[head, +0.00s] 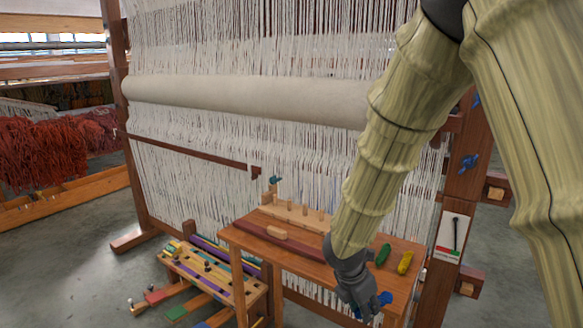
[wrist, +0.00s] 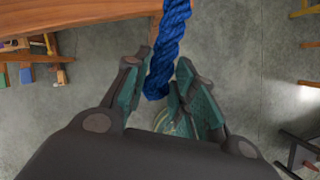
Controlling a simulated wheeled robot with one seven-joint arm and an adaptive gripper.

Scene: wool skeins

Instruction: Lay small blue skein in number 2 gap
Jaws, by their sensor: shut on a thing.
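A dark blue twisted skein (wrist: 170,45) is between my gripper's two teal-padded fingers (wrist: 160,85) in the wrist view, and they are shut on it. It sticks out ahead of the fingers, toward the table edge. In the head view my gripper (head: 357,297) is at the table's front right, with a bit of the blue skein (head: 385,298) showing beside it. A wooden rack with upright pegs (head: 290,213) stands at the back of the small table (head: 318,265); gaps show between the pegs, but no numbers are readable. My arm hides the rack's right side.
A green skein (head: 383,255) and a yellow skein (head: 405,263) lie on the table's right side. The loom (head: 245,100) stands behind; a bench (head: 215,275) stands left.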

